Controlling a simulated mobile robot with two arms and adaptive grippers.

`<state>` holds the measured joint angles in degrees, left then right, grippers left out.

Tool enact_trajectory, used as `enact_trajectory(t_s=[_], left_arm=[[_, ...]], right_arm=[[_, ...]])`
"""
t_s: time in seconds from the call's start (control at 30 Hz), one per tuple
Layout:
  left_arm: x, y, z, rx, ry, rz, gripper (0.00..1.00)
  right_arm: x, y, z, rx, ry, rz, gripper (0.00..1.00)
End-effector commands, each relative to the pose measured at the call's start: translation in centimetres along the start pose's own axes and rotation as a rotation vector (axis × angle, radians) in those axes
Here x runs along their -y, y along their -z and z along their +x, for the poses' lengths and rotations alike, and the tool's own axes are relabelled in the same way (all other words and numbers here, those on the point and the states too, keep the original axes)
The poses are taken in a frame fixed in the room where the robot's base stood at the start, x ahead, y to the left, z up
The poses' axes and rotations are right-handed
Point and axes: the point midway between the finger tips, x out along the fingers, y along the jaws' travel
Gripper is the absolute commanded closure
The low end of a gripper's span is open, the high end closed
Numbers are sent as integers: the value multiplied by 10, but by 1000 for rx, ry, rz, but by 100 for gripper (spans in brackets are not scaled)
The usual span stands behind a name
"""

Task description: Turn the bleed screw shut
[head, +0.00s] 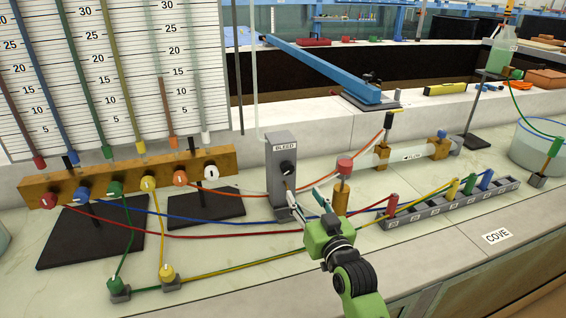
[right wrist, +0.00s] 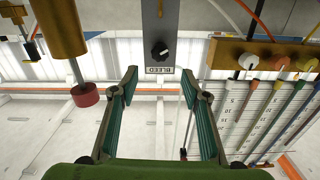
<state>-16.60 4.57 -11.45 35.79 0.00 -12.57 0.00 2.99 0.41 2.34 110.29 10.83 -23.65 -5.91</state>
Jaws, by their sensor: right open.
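The bleed screw is a black knob (head: 288,168) on the face of a grey upright block (head: 279,190) labelled BLEED. The knob also shows in the right wrist view (right wrist: 160,50), at top centre, with a pale pointer mark lying diagonally. My right gripper (head: 307,199) is in front of the block, a little below and right of the knob in the head view. In the right wrist view its two green fingers (right wrist: 160,84) are spread apart, with nothing between them. The knob appears beyond the fingertips, apart from them. My left gripper is out of view.
A red-topped brass post (head: 342,185) stands close right of my right gripper; its red cap (right wrist: 85,95) shows left in the right wrist view. The brass manifold (head: 130,178) with coloured hoses is left of the block. Hoses cross the bench around my gripper. A grey rack (head: 455,206) lies right.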

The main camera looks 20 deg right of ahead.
Motion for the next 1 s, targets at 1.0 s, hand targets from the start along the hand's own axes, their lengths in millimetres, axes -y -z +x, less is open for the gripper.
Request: enact_trajectory(t_s=[1.0], left_arm=[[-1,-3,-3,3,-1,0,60]], right_arm=[[0,0,132,0,0,0,57]])
